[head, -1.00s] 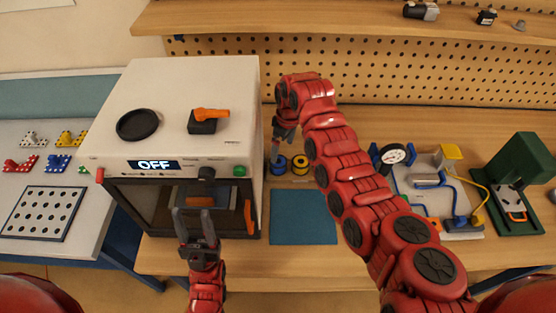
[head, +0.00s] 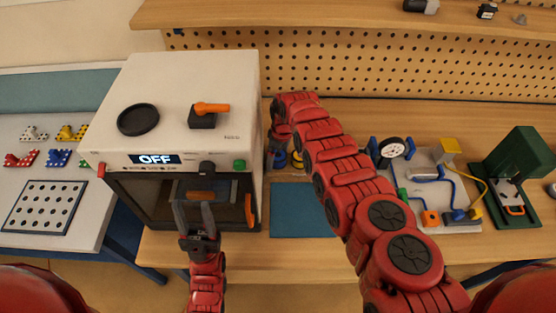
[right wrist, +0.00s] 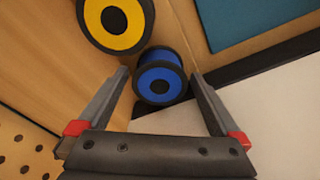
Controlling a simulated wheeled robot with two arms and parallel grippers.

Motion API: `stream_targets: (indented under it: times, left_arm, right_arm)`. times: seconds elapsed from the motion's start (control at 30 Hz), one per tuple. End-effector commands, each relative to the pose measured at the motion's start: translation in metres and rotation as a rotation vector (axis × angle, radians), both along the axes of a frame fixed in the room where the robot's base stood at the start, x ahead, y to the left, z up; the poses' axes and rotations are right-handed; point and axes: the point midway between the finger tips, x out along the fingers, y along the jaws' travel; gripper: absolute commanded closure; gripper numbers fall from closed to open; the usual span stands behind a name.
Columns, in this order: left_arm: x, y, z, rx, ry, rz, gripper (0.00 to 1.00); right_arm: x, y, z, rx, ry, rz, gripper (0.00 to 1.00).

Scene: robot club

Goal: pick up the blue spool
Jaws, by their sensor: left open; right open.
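A yellow spool (right wrist: 114,22) lies right beside the blue one. My left gripper (head: 194,206) is open and empty in front of the machine's door.
The white machine (head: 200,80), its display reading OFF, stands close to the left of the spools. A blue mat (head: 300,212) lies in front of them. A pegboard (head: 370,75) rises behind. A wheel gauge (head: 391,148) and a green press (head: 520,165) stand further right.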

Motion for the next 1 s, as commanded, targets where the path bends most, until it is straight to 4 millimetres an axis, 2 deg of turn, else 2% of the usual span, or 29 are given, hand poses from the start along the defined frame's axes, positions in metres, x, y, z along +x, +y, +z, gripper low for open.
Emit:
stream_targets:
  times: [0.2, 0.23, 0.7, 1.0]
  left_arm:
    - [0.0, 0.0, 0.0003, 0.0, 0.0, 0.0, 0.5]
    - [0.0, 0.0, 0.0003, 0.0, 0.0, 0.0, 0.5]
    - [0.0, 0.0, 0.0003, 0.0, 0.0, 0.0, 0.5]
    - [0.0, 0.0, 0.0027, 0.0, 0.0, 0.0, 0.5]
  right_arm:
    - [0.0006, -0.0002, 0.0006, 0.0, -0.001, 0.0, 0.0]
    - [0.0006, -0.0002, 0.0006, 0.0, -0.001, 0.0, 0.04]
    - [0.0007, -0.0004, 0.0006, 0.0, -0.001, 0.0, 0.88]
    - [0.0007, -0.0011, 0.0028, 0.0, -0.002, -0.001, 0.89]
